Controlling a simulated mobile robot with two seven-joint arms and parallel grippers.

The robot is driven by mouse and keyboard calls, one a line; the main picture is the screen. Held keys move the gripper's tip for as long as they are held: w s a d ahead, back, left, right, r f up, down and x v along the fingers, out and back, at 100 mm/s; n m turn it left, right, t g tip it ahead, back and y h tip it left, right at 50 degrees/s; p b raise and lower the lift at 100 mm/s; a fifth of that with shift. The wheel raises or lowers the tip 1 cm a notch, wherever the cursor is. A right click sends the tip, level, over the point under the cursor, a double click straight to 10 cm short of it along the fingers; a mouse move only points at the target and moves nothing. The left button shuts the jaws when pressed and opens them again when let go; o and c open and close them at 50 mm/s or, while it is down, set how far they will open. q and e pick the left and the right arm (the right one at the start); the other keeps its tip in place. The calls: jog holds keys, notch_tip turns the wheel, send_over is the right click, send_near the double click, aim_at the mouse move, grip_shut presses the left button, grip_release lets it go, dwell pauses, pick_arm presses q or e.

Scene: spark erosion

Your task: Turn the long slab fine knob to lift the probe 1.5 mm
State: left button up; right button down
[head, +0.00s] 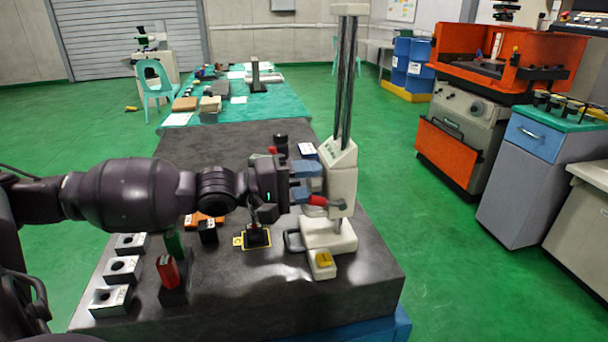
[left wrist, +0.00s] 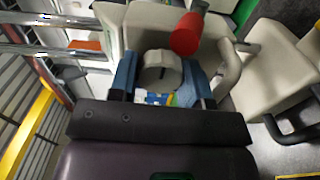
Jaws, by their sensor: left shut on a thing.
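The height gauge has a beige base (head: 326,236), a beige head (head: 342,178) and tall twin posts (head: 346,90); it stands upright on the dark slab. My left gripper (head: 308,182) reaches it from the left, its blue fingers level with the head. In the left wrist view, the blue fingers of the left gripper (left wrist: 163,75) are shut around a grey round knob (left wrist: 163,70), one on each side. A red knob (left wrist: 187,34) is beside it; it also shows in the head view (head: 317,201). I cannot make out the probe or a reading. My right gripper is not in view.
The dark slab (head: 330,290) carries square bored blocks (head: 110,300), a red block (head: 167,272) on a dark stand, a green piece (head: 174,244) and a yellow-edged pad (head: 256,238) below my arm. The slab's front right is clear. A teal bench (head: 180,119) is behind.

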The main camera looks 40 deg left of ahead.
pick_arm(q)
jog(key=m+p, duration=0.1)
jog(key=m, duration=0.2)
jog(key=shift+r+p, duration=0.25)
jog(key=shift+p, duration=0.1)
jog(key=m+p, duration=0.2)
jog(key=m, duration=0.1)
jog(key=shift+f+m+p, duration=0.1)
jog(key=shift+m+p, duration=0.6)
jog(key=shift+m, duration=0.5)
jog(key=shift+f+m+p, duration=0.1)
jog(key=shift+m+p, duration=0.2)
jog(key=shift+m, duration=0.6)
